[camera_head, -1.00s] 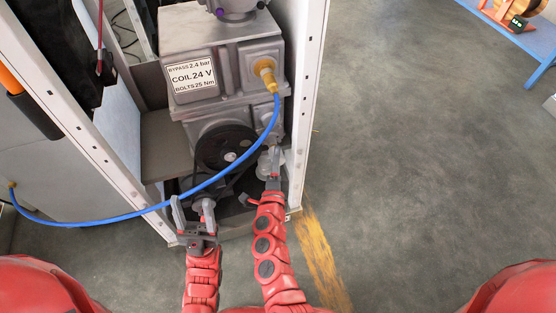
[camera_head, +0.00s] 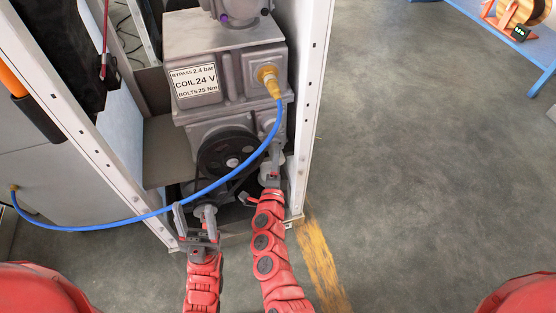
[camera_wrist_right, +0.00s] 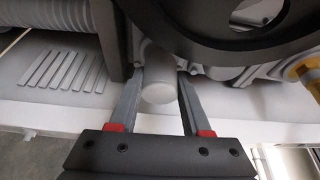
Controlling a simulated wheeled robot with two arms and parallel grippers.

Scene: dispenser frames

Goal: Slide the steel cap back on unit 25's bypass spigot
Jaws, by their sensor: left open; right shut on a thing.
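The grey metal unit (camera_head: 226,50) stands in a white-framed bay in the head view, with a label reading bypass 2.4 bar. My right gripper (camera_head: 275,160) is at its lower right, beside the black pulley (camera_head: 228,153). In the right wrist view it is shut on a pale, smooth cylinder (camera_wrist_right: 158,85), apparently the steel cap. The cylinder's far end meets or hides the fittings behind, so I cannot tell whether it is on the spigot. My left gripper (camera_head: 194,218) is open at the bay's lower front, with a grey stub (camera_head: 207,211) close to its fingers.
A blue hose (camera_head: 235,165) runs from a brass fitting (camera_head: 268,80) across the front of the unit, above my left gripper. White posts (camera_head: 307,110) bound the bay. The floor (camera_head: 420,160) to the right is clear. A blue table (camera_head: 490,30) stands at the far right.

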